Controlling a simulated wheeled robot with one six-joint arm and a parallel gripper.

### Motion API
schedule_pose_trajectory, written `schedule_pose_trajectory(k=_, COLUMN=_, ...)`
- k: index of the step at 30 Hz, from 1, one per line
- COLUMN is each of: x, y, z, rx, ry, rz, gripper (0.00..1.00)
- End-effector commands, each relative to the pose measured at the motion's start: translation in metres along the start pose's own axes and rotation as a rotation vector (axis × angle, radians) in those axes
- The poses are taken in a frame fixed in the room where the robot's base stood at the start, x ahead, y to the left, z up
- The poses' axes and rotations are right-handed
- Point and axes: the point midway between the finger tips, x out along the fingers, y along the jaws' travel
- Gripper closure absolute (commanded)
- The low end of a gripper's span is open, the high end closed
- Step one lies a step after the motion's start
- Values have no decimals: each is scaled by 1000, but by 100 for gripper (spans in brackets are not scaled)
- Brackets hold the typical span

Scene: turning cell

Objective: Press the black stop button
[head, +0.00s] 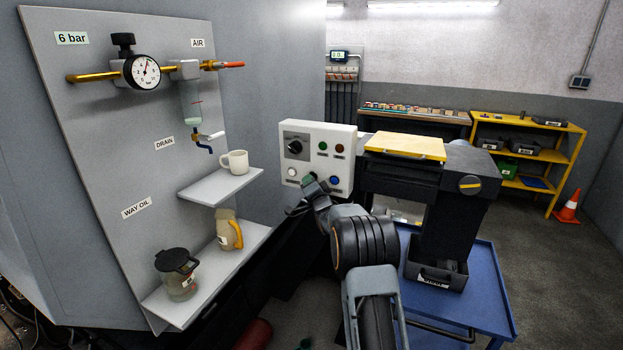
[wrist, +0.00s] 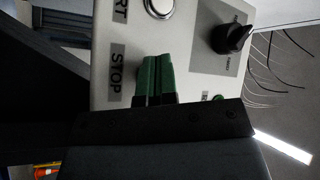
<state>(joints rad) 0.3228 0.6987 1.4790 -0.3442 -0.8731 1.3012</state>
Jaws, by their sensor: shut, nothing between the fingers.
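My gripper (head: 311,180) is at the lower middle of that face. In the wrist view its two green fingers (wrist: 157,76) are together, with nothing held. They lie over the panel beside the STOP label (wrist: 116,72). The black stop button cannot be made out in either view; the fingers seem to cover its place. I cannot tell whether the fingertips touch the panel or a button.
Close by on the panel are a white button (head: 291,171), a blue button (head: 334,181), a black rotary knob (head: 295,147), a green lamp (head: 323,146) and a red lamp (head: 339,149). A shelf with a mug (head: 236,162) is to the left.

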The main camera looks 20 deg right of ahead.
Motion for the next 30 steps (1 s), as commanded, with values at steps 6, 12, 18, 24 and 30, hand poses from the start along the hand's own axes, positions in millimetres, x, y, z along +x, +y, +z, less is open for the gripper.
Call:
schedule_pose_trajectory(k=6, x=1, y=1, z=-1, rx=0, ry=1, rz=0, gripper=100)
schedule_pose_trajectory(k=12, x=1, y=1, z=-1, rx=0, ry=1, rz=0, gripper=100)
schedule_pose_trajectory(k=18, x=-2, y=0, z=1, rx=1, ry=1, rz=0, gripper=100)
schedule_pose_trajectory(k=24, x=-8, y=-4, z=6, rx=1, ry=1, rz=0, gripper=100)
schedule_pose_trajectory(k=30, x=-10, y=-7, z=7, rx=1, ry=1, rz=0, gripper=100)
